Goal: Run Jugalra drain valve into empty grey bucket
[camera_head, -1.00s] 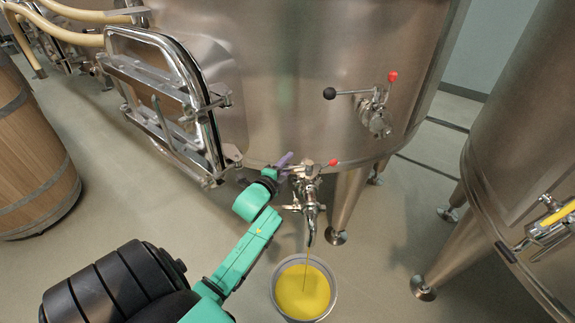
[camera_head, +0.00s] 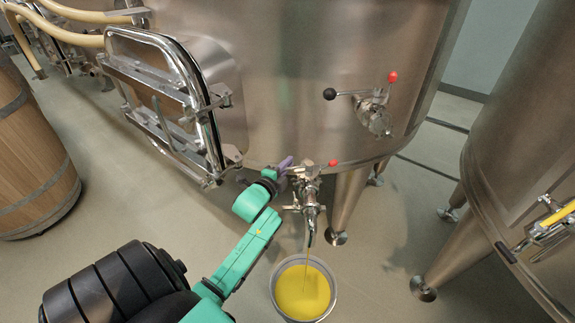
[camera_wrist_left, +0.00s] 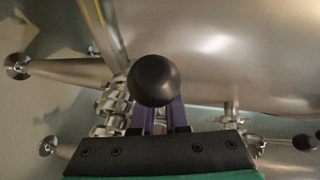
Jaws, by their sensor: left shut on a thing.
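The drain valve (camera_head: 308,186) sits low on the steel vat (camera_head: 300,80), with a red-tipped part and a spout pointing down. A thin yellow stream runs from the spout into the grey bucket (camera_head: 276,297) on the floor below. Yellow liquid (camera_head: 302,290) covers the bucket's inside. My left gripper (camera_head: 285,163), with purple fingers, is at the valve's left side. In the left wrist view, its fingers (camera_wrist_left: 160,118) are shut on the valve's lever, whose black ball knob (camera_wrist_left: 154,80) shows between them. My right gripper is in no view.
An upper valve (camera_head: 374,112) with a black-knobbed lever sticks out of the vat. A metal door frame (camera_head: 170,100) stands out at left. A wooden barrel (camera_head: 35,150) stands at far left, another vat (camera_head: 525,130) at right. Vat legs (camera_head: 346,200) flank the bucket's right side.

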